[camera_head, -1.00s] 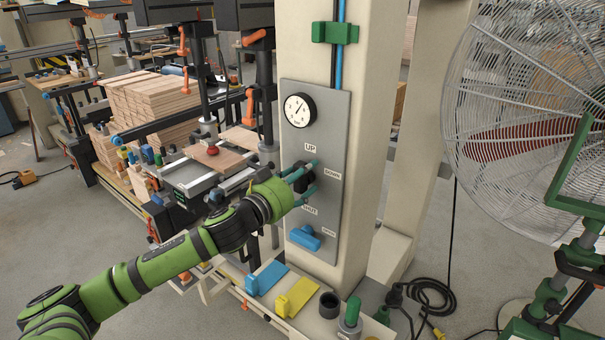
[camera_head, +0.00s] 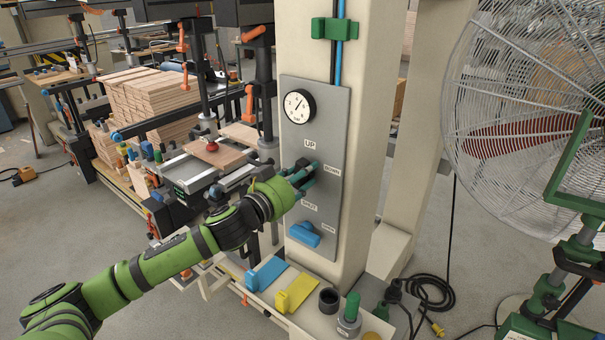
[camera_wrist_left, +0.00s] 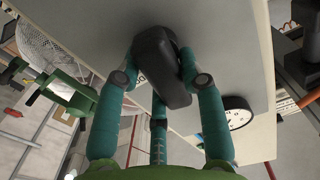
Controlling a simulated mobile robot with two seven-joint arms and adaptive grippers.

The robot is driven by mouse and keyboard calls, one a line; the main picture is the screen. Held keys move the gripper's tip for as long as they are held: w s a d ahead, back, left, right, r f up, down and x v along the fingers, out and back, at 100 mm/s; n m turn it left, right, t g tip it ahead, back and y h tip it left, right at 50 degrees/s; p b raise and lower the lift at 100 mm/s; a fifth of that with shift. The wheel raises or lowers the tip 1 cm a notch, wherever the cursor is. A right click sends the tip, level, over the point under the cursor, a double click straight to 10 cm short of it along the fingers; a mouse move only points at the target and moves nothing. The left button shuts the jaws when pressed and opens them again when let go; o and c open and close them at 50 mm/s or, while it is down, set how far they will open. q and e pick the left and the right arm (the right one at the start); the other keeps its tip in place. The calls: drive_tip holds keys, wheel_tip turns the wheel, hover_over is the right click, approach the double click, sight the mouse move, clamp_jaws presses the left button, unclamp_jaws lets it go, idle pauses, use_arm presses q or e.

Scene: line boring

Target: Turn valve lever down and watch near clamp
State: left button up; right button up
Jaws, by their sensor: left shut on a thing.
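The black valve lever (camera_head: 303,165) is on the grey panel (camera_head: 330,110), between the UP and DOWN labels. My left gripper (camera_head: 309,176) reaches it from the left and is shut on it. In the left wrist view the lever (camera_wrist_left: 160,68) sits between the teal fingers, and its hub meets the panel. The fingers hide part of the lever in the head view. The near clamp (camera_head: 265,125) appears to be the dark column just left of the panel, with a grey foot by the boards. Whether it presses on a board is unclear. My right gripper is out of view.
A round gauge (camera_head: 299,106) sits above the lever, and a blue handle (camera_head: 304,234) sits below it. Blue (camera_head: 267,273) and yellow (camera_head: 297,291) blocks lie on the ledge below. A large fan (camera_head: 520,120) stands at the right. Stacked wood (camera_head: 150,98) is behind.

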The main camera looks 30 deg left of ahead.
use_arm(q)
drive_tip(key=m, duration=0.3)
drive_tip(key=shift+r, duration=0.25)
drive_tip(key=m, duration=0.5)
drive_tip(key=shift+d+f+p, duration=0.2)
drive_tip(key=shift+f+p, duration=0.05)
drive_tip(key=shift+p, duration=0.15)
drive_tip(key=m, duration=0.4)
drive_tip(key=shift+d+f+m, duration=0.1)
drive_tip(key=shift+f+m, duration=0.35)
drive_tip(key=shift+m, duration=0.8)
drive_tip(key=shift+f+m, duration=0.15)
drive_tip(key=shift+m, duration=0.8)
drive_tip(key=o, duration=1.1)
drive_tip(key=shift+o, duration=0.2)
drive_tip(key=shift+d+f, duration=0.1)
drive_tip(key=shift+f, duration=0.05)
drive_tip(key=shift+f, duration=0.1)
